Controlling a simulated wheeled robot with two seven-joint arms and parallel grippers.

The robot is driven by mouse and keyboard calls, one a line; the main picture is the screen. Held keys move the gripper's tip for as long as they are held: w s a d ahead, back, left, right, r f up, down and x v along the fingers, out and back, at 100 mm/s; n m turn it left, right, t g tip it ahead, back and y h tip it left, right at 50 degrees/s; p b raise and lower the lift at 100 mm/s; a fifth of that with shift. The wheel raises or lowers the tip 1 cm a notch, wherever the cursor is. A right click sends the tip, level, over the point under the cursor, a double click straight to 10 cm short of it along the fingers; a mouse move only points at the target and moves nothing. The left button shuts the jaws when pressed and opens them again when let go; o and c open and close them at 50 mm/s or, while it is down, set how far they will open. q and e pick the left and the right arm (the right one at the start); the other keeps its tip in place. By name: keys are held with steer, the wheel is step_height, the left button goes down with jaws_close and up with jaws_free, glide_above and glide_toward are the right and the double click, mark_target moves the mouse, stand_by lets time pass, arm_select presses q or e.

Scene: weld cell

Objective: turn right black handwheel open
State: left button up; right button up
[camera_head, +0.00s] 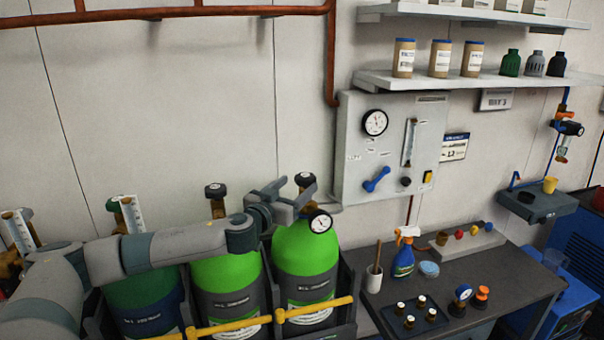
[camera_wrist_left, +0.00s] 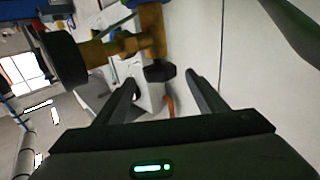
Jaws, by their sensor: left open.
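The right black handwheel (camera_head: 305,179) tops the brass valve of the right green cylinder (camera_head: 305,250). In the left wrist view the handwheel (camera_wrist_left: 160,73) is the small dark knob at the end of the brass valve body (camera_wrist_left: 153,32), just beyond and between the fingertips. My left gripper (camera_head: 288,194) is right beside the handwheel, pointing to the right. Its two fingers (camera_wrist_left: 160,92) are apart with nothing gripped. In the head view the fingers partly cover the valve, and I cannot tell whether they touch the wheel. My right gripper is in neither view.
A pressure gauge (camera_head: 320,222) sticks out from the same valve; its dark body (camera_wrist_left: 62,58) is close by in the wrist view. Another cylinder with a black handwheel (camera_head: 216,191) stands to the left. Yellow bars (camera_head: 315,309) cross the cylinder fronts. A wall panel (camera_head: 350,150) is behind.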

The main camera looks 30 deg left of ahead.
mark_target(300, 183)
arm_select(q)
steer(key=shift+w+a+p, duration=0.15)
steer(key=shift+w+p, duration=0.55)
steer(key=shift+w, duration=1.25)
steer(key=shift+c, duration=0.6)
steer(key=c, duration=0.9)
